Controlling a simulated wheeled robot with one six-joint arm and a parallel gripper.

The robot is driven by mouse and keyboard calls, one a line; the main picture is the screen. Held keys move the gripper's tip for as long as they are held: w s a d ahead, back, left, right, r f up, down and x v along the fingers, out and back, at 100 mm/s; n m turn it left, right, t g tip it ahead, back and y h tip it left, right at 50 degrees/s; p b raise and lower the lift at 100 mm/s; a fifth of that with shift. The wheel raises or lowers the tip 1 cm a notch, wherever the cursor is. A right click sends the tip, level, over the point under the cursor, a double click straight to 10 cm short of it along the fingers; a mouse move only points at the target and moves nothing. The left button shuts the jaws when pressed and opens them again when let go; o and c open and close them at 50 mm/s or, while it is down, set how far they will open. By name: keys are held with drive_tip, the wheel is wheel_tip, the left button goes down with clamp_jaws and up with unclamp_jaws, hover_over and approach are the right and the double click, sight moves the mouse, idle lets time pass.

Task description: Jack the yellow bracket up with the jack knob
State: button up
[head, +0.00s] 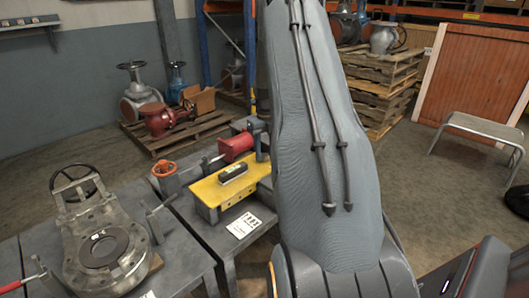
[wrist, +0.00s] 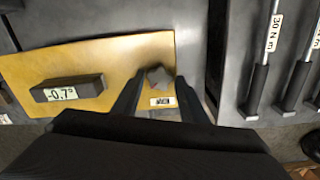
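The yellow bracket (head: 208,191) is a flat yellow plate on the grey workbench in the head view. It fills the left of the wrist view (wrist: 110,58). A dark level box (wrist: 67,88) lies on it and its display reads -0.7°. The jack knob (wrist: 158,77), a dark star-shaped knob, stands at the plate's right part. My gripper (wrist: 158,80) is open, with one finger on each side of the knob; a gap shows on both sides. Whether the fingers are at the knob's height I cannot tell.
Torque tools with dark handles (wrist: 258,90), one marked 30 N m, lie right of the gripper. A red vise-like part (head: 236,147) and an orange handwheel (head: 164,169) are near the bracket. A large valve (head: 104,245) stands on the left bench.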

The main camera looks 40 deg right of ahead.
sight(265, 155)
drive_tip(key=shift+o, duration=0.6)
drive_tip(key=shift+r, duration=0.3)
drive_tip(key=shift+r+b, duration=0.4)
drive_tip(key=shift+r, duration=3.2)
